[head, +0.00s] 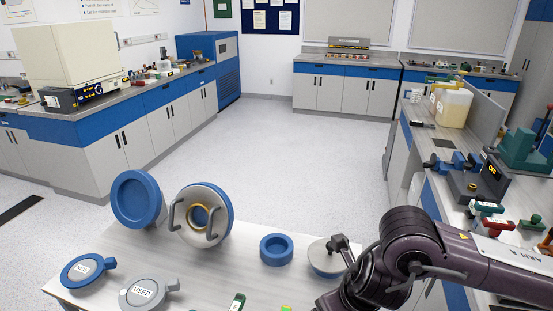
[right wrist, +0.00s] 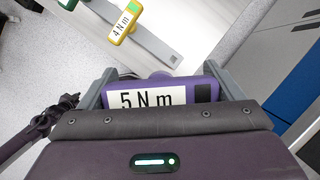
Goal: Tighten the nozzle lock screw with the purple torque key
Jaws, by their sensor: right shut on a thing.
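My right gripper (right wrist: 158,88) is shut on the purple torque key (right wrist: 150,97), whose white label reads "5 N m". In the head view my right arm reaches over the table from the right, and its gripper and the key cannot be made out there. The burner chamber (head: 223,235) stands on the table with its round opening facing the camera, a grey handle on each side and a brass-coloured ring (head: 199,217) in the middle. A round blue part (head: 138,199) stands at its left. The nozzle lock screw is too small to tell.
A yellow "4 N m" key (right wrist: 123,24) lies on a grey strip near the held key. A round container marked "USED" (head: 140,294), a blue-rimmed one (head: 86,268) and a blue ring (head: 276,250) are on the table (head: 240,271). Bare tabletop lies between chamber and ring.

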